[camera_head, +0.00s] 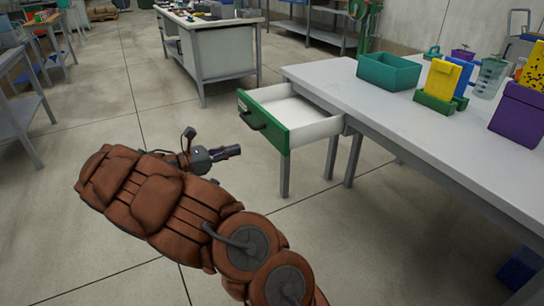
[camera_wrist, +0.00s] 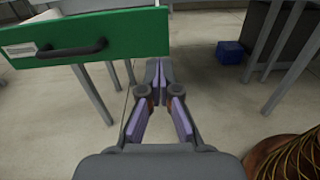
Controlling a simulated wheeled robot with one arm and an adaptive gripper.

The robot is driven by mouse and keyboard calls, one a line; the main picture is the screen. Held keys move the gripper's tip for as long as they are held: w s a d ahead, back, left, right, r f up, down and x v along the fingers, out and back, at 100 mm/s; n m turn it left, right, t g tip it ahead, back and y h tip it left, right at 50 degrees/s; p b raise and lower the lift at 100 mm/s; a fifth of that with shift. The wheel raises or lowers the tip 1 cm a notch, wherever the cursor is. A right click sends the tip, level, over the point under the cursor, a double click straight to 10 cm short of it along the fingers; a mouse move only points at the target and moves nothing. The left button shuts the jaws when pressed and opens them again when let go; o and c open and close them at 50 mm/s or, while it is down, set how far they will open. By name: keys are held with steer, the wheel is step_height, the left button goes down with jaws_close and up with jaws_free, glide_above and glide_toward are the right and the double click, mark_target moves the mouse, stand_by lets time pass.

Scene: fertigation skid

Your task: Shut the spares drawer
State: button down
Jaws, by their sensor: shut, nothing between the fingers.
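The spares drawer (camera_head: 291,114) stands pulled out from the near left end of the grey table, in the head view. It has a green front, white inner walls and a dark bar handle (camera_head: 252,121). Its inside looks empty. In the wrist view, the green drawer front (camera_wrist: 128,36) fills the upper left, with the handle (camera_wrist: 72,50) and a pale label on it. My gripper (camera_head: 238,151) is shut and empty, left of the drawer front and apart from it. In the wrist view, my gripper's fingertips (camera_wrist: 157,66) meet just below the drawer front's lower right part.
The grey table (camera_head: 400,108) carries a teal bin (camera_head: 389,72), a yellow and green holder (camera_head: 440,82) and a purple box (camera_head: 518,113). A blue box (camera_wrist: 229,52) sits on the floor under the table.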

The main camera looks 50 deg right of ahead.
steer(key=f, duration=0.2)
steer(key=b, duration=0.5)
glide_toward(280, 138)
steer(key=shift+n, duration=0.3)
steer(key=x, duration=0.5)
steer(key=shift+s+d+f, duration=0.15)
steer(key=shift+d+f, duration=0.2)
steer(key=shift+s+d+r, duration=0.1)
steer(key=shift+s+d, duration=0.1)
steer(key=shift+d, duration=0.5)
